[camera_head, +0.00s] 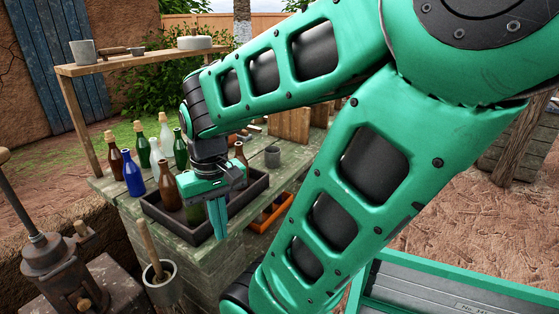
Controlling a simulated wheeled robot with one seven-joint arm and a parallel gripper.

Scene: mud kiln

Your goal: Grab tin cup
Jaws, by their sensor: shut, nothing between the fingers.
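A small grey cup (272,157) stands upright on the wooden table, right of the dark tray; it looks like the tin cup. Another grey cylindrical vessel (83,52) stands on the raised shelf at the upper left, and I cannot tell its material. My gripper (219,231) points down over the front part of the tray. Its green fingers are together with nothing between them. It is apart from the grey cup, to its left and nearer the camera.
The dark tray (153,205) holds brown bottles. Several bottles, including a blue one (133,175), stand behind it. An orange tray (273,213) lies at the right. A mortar with a wooden pestle (162,284) stands in front. My arm hides much of the table's right side.

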